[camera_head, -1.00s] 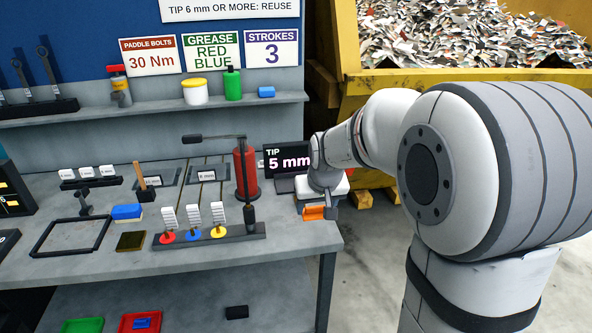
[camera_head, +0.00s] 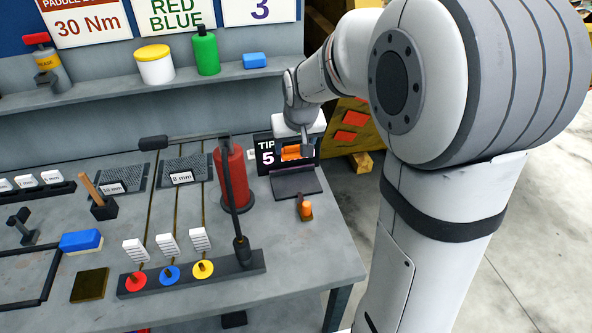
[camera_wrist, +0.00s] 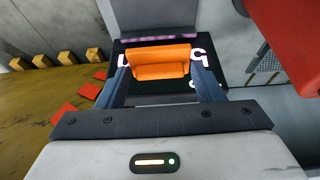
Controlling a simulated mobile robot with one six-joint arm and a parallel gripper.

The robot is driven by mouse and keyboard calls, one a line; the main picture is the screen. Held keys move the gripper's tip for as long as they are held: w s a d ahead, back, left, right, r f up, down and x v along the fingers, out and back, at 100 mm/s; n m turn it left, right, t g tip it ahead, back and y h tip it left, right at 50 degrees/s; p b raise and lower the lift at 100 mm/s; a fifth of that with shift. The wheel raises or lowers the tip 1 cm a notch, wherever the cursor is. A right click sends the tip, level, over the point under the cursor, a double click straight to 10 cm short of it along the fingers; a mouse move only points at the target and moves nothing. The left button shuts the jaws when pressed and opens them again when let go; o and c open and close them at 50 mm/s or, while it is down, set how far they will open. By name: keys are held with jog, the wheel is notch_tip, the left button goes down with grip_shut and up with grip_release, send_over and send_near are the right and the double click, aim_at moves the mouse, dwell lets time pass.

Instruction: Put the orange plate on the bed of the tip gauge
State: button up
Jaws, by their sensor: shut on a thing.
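My gripper (camera_head: 297,150) is shut on the orange plate (camera_head: 292,153), which hangs in front of the tip gauge's dark display (camera_head: 266,150). The gauge's dark grey bed (camera_head: 296,184) lies below and nearer than the plate and looks bare. In the wrist view the plate (camera_wrist: 160,62) sits between both fingers, with the upside-down display (camera_wrist: 150,91) behind it and a grey surface, seemingly the bed (camera_wrist: 155,14), beyond. The plate looks clear of the bed.
A small orange piece (camera_head: 306,208) on a brownish base stands near the bench's right edge. A red cylinder (camera_head: 231,176) with a dark lever stands just left of the gauge. A rack (camera_head: 190,275) with coloured discs is at the front.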

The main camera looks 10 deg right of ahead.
notch_tip(320, 180, down, 10)
jog(key=shift+d+r+p, duration=0.15)
jog(key=shift+p, duration=0.45)
jog(key=shift+f, duration=0.2)
jog(key=o, duration=1.1)
jog(key=shift+r, duration=0.1)
jog(key=shift+o, duration=0.2)
